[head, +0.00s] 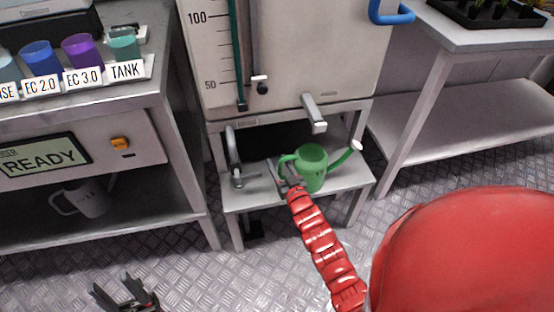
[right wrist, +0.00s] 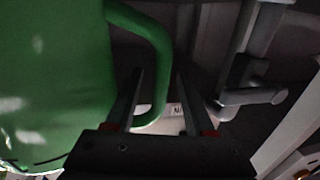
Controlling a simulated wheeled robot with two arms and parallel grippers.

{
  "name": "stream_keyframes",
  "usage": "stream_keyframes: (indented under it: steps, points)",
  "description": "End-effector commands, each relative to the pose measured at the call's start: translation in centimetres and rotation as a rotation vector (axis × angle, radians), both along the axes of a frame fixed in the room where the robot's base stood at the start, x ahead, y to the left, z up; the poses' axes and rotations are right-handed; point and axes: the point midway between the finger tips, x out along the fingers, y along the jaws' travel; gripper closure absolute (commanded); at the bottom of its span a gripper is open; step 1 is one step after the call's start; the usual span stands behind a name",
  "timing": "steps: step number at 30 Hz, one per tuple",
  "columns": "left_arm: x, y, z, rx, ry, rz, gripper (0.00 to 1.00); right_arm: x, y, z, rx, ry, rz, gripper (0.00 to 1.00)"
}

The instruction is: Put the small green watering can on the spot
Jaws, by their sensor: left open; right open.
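The small green watering can (head: 312,168) stands upright on the low metal stand (head: 345,178) under the tank's tap. Its spout points right and its handle left. My right gripper (head: 284,176) is at the handle side, open. In the right wrist view, the can's body (right wrist: 50,80) fills the left. Its handle (right wrist: 158,45) passes between the open fingers of the right gripper (right wrist: 158,75); contact is not clear. My left gripper (head: 125,288) is open and empty over the floor at lower left. I cannot make out a marked spot.
A tap (head: 314,115) hangs from the tank (head: 300,60) just above the can. A grey pipe fitting (head: 235,165) stands on the stand's left. A grey can (head: 85,198) sits on the left bench's lower shelf. The right table (head: 490,38) holds a plant tray (head: 490,12).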

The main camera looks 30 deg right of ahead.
Motion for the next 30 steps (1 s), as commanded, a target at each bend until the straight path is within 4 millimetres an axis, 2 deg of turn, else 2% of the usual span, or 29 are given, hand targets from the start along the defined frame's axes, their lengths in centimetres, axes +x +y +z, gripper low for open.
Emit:
stream_keyframes:
  steps: [12,16,22,30]
  points:
    - [0.0,0.0,2.7,0.0,0.0,0.0,0.5,-10.3,0.7,0.1,0.002,0.007,-0.004,0.46]
    - [0.0,0.0,3.3,0.0,0.0,0.0,0.5,-13.1,0.9,0.2,0.001,0.003,-0.003,0.46]
    - [0.0,0.0,3.6,0.0,0.0,0.0,0.5,-15.4,1.1,0.1,0.0,0.002,-0.002,0.46]
    - [0.0,0.0,3.6,0.0,0.0,0.0,0.5,-15.8,1.1,0.1,0.0,-0.001,-0.001,0.46]
